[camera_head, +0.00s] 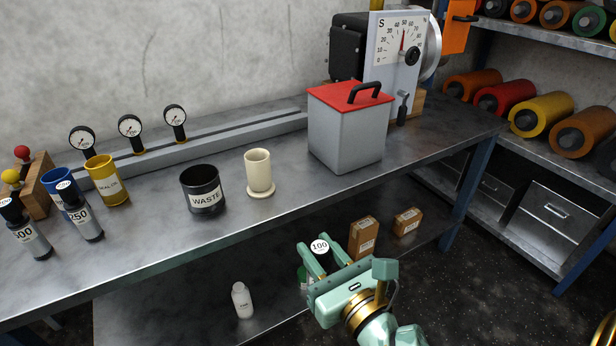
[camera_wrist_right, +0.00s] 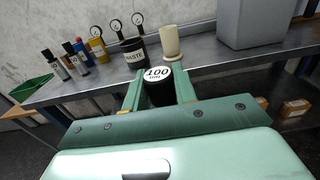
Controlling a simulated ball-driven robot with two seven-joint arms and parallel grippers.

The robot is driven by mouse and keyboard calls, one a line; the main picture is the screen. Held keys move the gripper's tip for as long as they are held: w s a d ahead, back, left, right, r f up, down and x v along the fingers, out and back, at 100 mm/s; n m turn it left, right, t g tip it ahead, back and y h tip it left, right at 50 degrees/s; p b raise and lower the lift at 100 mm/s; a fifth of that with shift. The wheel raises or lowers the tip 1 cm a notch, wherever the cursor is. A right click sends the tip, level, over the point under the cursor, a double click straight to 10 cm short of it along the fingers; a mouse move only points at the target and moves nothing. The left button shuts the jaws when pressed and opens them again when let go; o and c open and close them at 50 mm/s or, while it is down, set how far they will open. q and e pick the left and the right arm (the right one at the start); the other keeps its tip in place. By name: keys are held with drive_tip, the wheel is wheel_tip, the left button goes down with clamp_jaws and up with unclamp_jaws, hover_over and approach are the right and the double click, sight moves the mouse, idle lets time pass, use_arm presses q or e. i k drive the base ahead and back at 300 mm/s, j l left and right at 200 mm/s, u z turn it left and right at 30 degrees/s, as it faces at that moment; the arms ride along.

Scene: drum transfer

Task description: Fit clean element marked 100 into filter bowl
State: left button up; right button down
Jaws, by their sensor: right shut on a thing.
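The clean element marked 100 (camera_head: 320,246) shows its round white top face and a dark side. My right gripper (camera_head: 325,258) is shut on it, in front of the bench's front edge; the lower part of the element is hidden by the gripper. In the right wrist view the element (camera_wrist_right: 158,88) sits upright between the two green fingers. A cream open-topped cup on a round foot (camera_head: 259,172), which looks like the filter bowl, stands upright on the bench, apart from the gripper, up and to the left of it. My left gripper is not in view.
A black WASTE bin (camera_head: 203,190) stands left of the cream cup, and a grey box with a red lid (camera_head: 348,130) right of it. Dark cylinders, one marked 250 (camera_head: 86,222), stand at the left. A white bottle (camera_head: 242,300) and cartons (camera_head: 363,238) are on the lower shelf.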

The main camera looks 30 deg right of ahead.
sight(260, 181)
drive_tip(key=i+j+z, duration=0.45)
drive_tip(key=j+z, duration=0.3)
drive_tip(key=i+j+z, duration=0.15)
drive_tip(key=j+z, duration=0.2)
